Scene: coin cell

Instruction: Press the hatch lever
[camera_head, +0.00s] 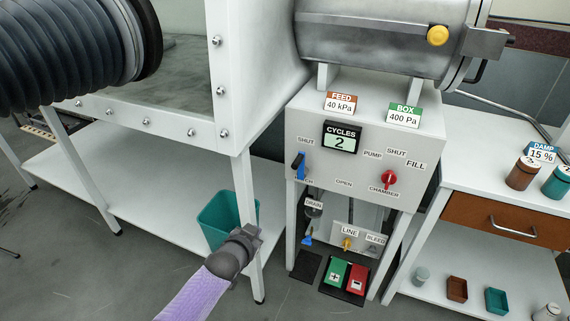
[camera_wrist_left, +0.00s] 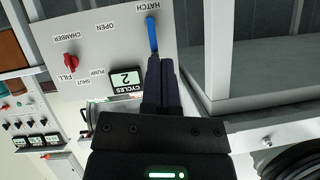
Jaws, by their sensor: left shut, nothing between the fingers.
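The hatch lever (camera_head: 299,164) is a blue handle at the left of the white control panel, beside a partly covered HATCH label. In the left wrist view the panel is upside down, and the blue lever (camera_wrist_left: 152,35) is just past my fingertips. My left gripper (camera_wrist_left: 155,62) is shut and empty, its dark fingers in line with the lever's free end. I cannot tell whether they touch it. In the head view my left gripper (camera_head: 252,234), on a purple-sleeved arm, shows below and left of the lever. My right gripper is out of view.
The panel (camera_head: 430,150) also bears a red chamber knob (camera_head: 389,179) and a cycles display (camera_head: 341,138) reading 2. A glovebox (camera_head: 265,80) stands left, a steel cylinder (camera_head: 380,45) above. A teal bin (camera_head: 214,222) and green and red pedals (camera_head: 335,272) are below.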

